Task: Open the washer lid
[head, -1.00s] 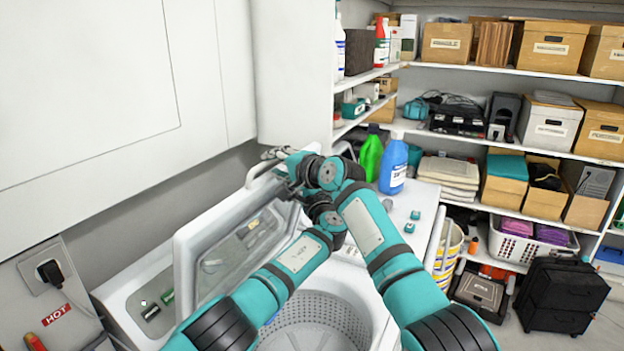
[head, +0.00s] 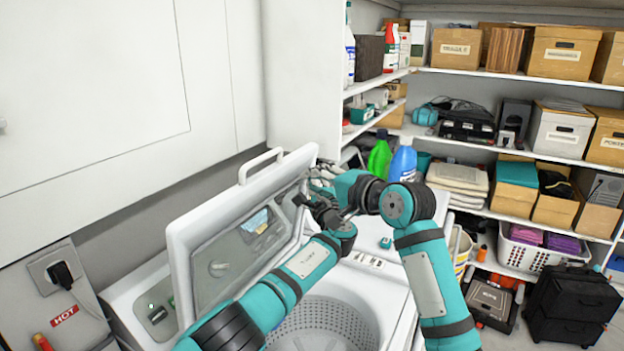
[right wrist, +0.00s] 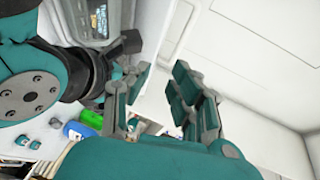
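The white washer lid (head: 182,252) stands raised and tilted back, with its loop handle (head: 261,164) at the top edge. The open drum (head: 318,326) shows below it, partly behind my left arm. My right gripper (head: 322,172) is beside the lid's right edge, right of the handle. In the right wrist view its fingers (right wrist: 160,98) are spread with nothing between them. My left gripper (head: 312,203) is at the lid's inner side near its right edge; contact and finger opening are unclear. The lid's inner face also shows in the right wrist view (right wrist: 88,22).
A white wall cabinet (head: 90,90) hangs above and behind the washer. Green (head: 380,157) and blue (head: 402,165) bottles stand behind my right arm. Shelves with boxes (head: 562,52) fill the right side. A plug (head: 61,273) sits in a socket at left.

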